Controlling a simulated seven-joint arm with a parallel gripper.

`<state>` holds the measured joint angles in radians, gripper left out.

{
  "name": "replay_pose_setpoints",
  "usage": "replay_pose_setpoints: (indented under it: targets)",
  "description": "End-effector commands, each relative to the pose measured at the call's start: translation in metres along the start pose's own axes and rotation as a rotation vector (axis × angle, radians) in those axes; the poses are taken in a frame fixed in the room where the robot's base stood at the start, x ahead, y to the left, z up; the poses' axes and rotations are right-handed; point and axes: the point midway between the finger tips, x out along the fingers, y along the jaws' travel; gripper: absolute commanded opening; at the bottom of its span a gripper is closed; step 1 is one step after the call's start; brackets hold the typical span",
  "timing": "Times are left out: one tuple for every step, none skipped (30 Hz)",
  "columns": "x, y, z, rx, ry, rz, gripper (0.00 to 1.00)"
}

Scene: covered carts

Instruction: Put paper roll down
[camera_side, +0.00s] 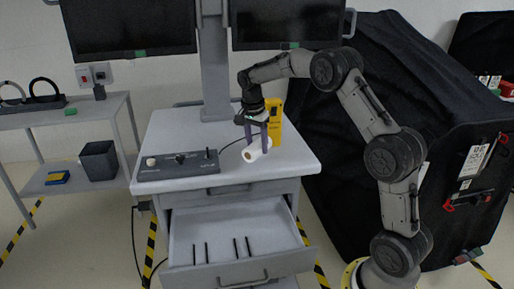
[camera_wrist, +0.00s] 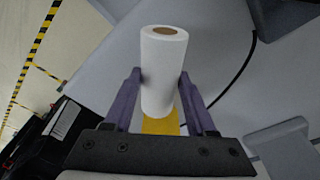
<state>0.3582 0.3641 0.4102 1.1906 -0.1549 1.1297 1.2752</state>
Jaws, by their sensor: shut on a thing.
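The white paper roll (camera_side: 257,150) is in my gripper (camera_side: 257,137) over the right part of the cart top (camera_side: 215,135). In the wrist view the roll (camera_wrist: 163,75) sits between the two purple fingers of my gripper (camera_wrist: 161,95), which are shut on it. Its brown core end faces away from the gripper. In the side view the roll lies tilted, close to the cart top; I cannot tell whether it touches.
A yellow box (camera_side: 275,122) stands just behind the roll. A grey control panel (camera_side: 178,165) lies on the cart top's left. The drawer (camera_side: 235,236) below is open with several dark sticks. Two monitors (camera_side: 128,28) hang above. A black-covered cart (camera_side: 400,80) stands at right.

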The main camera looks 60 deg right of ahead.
Motion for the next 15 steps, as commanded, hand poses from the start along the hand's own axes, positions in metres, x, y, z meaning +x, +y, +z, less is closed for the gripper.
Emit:
replay_pose_setpoints:
  targets:
    - [0.007, 0.0, 0.001, 0.0, 0.001, -0.001, 0.0]
    - [0.01, 0.0, 0.001, 0.0, 0.001, -0.001, 0.0]
    - [0.013, 0.0, 0.002, 0.0, 0.001, -0.002, 0.0]
    - [0.014, 0.0, 0.002, 0.0, 0.001, -0.003, 0.0]
    - [0.014, -0.001, 0.002, 0.001, 0.002, -0.003, 0.0]
    - [0.014, -0.001, 0.002, 0.001, 0.002, -0.004, 0.0]
    - [0.014, -0.001, 0.002, 0.001, 0.002, -0.004, 0.0]
    - [0.013, -0.001, 0.002, 0.001, 0.002, -0.003, 0.0]
    - [0.013, -0.001, 0.002, 0.001, 0.001, -0.003, 0.0]
    - [0.013, -0.001, 0.002, 0.001, 0.001, -0.003, 0.0]
    - [0.014, 0.0, 0.002, 0.001, 0.001, -0.003, 0.0]
    - [0.014, 0.0, 0.002, 0.001, 0.001, -0.003, 0.0]
    - [0.015, 0.0, 0.002, 0.001, 0.001, -0.003, 0.0]
    - [0.016, 0.0, 0.002, 0.001, 0.001, -0.002, 0.0]
    - [0.017, 0.0, 0.003, 0.001, 0.0, -0.001, 0.58]
